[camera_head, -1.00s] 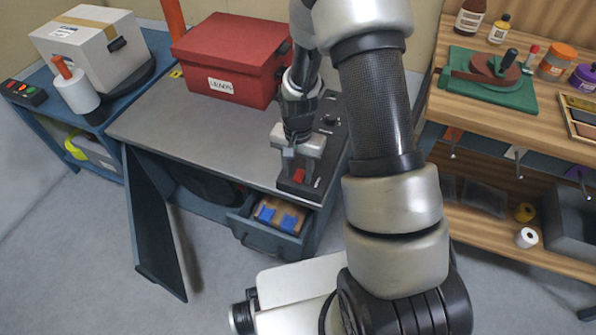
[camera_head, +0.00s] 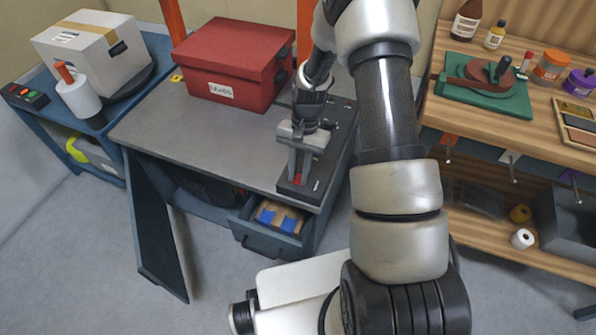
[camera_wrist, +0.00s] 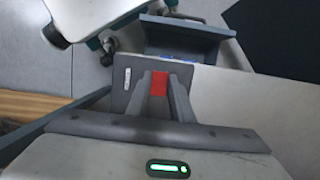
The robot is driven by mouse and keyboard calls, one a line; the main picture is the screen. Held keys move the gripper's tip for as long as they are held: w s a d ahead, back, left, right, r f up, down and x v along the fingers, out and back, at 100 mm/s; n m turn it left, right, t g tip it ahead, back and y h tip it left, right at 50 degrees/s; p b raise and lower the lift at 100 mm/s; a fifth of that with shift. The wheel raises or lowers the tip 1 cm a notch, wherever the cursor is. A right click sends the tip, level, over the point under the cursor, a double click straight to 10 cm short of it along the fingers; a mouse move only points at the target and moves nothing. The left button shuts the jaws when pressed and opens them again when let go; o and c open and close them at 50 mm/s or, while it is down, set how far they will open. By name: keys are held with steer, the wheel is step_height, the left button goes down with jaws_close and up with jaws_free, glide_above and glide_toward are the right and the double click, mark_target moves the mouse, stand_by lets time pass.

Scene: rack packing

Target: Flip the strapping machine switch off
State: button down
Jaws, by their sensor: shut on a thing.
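The strapping machine's control panel (camera_head: 312,190) is a dark strip along the right edge of the grey-topped table. Its red switch (camera_head: 298,179) sits near the panel's front end, mostly hidden by the fingers. My gripper (camera_head: 299,175) points down at the panel, with its fingers on either side of the switch. In the wrist view the red switch (camera_wrist: 159,84) shows between the two grey fingers of my gripper (camera_wrist: 161,80), which are shut on it. I cannot tell from these views which way the switch is tilted.
An open drawer (camera_head: 266,240) juts out below the panel. A white carton (camera_head: 90,52) stands at the left, and a wooden workbench (camera_head: 455,110) is at the right.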

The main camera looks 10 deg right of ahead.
steer(key=c, duration=1.6)
jaws_free()
steer(key=shift+o, duration=0.2)
steer(key=shift+r, duration=0.1)
steer(key=p+v, duration=0.3)
steer(key=v, duration=1.4)
steer(key=shift+r, duration=0.15)
